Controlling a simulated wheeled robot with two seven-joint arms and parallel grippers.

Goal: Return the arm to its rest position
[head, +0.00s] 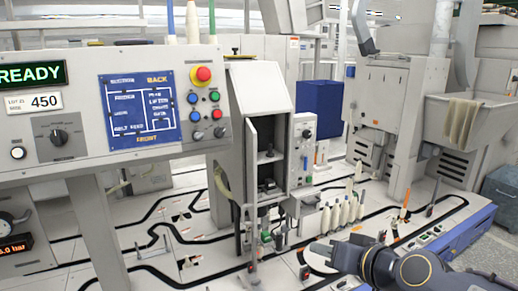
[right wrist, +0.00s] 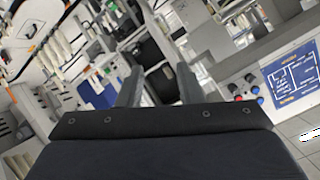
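My right arm (head: 410,270) comes in from the lower right corner of the head view. Its gripper (head: 318,252) points left, above the light machine bed near the front. In the right wrist view the two grey fingers of the right gripper (right wrist: 158,82) stand well apart with nothing held between them. The wrist view is tilted, and the dark gripper body fills its lower part. My left arm and left gripper are in neither view.
Several cream bobbins (head: 345,211) stand in a row just behind the right gripper. A grey cabinet (head: 262,120) rises at the middle. A control panel (head: 110,110) with a blue diagram fills the left. A blue box (head: 320,109) stands behind.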

